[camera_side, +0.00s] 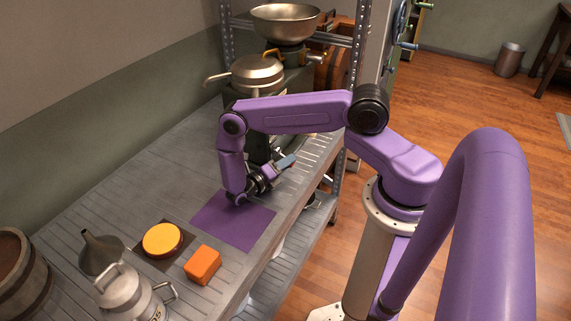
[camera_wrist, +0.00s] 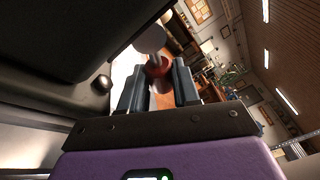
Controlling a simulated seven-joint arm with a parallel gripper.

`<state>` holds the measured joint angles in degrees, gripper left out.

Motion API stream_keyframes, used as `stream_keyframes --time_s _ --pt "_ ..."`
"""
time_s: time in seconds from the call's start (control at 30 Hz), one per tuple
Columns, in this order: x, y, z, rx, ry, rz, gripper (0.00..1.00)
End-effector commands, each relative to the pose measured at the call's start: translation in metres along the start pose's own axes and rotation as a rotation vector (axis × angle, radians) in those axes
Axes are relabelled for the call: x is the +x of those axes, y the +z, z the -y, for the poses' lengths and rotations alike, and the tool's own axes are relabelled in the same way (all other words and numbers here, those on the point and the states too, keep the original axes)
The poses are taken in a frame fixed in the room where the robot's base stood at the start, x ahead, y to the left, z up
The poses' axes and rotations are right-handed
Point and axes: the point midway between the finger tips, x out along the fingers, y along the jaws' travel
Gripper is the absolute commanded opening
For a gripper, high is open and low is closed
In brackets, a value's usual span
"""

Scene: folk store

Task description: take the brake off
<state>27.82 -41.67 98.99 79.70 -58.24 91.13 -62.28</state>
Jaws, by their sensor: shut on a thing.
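My gripper (camera_side: 281,165) is low over the shelf top, at the front side of a dark green stand (camera_side: 258,148). In the wrist view its two blue-grey fingers (camera_wrist: 158,88) are on either side of a dark red knob (camera_wrist: 157,72) and shut on it. A pale round disc (camera_wrist: 150,38) shows just beyond the knob. A dark body (camera_wrist: 50,50) with a small round stud fills the left of the wrist view. The knob is hidden in the side view. I cannot tell which part is the brake.
A lidded pan (camera_side: 257,70) and a metal bowl (camera_side: 286,22) stand behind my arm. A purple mat (camera_side: 233,222), a yellow-orange disc (camera_side: 162,240), an orange block (camera_side: 203,264), a funnel (camera_side: 101,254), a can (camera_side: 128,297) and a barrel (camera_side: 20,275) are nearer.

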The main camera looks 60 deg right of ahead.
Motion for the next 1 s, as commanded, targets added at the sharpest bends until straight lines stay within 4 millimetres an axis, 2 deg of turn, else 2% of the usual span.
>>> stream_keyframes --time_s 0.27,1.0 --pt "0.000 0.001 0.008 -0.142 -0.042 0.025 0.00" --pt "0.000 0.014 0.035 -0.752 -0.213 0.126 0.00"
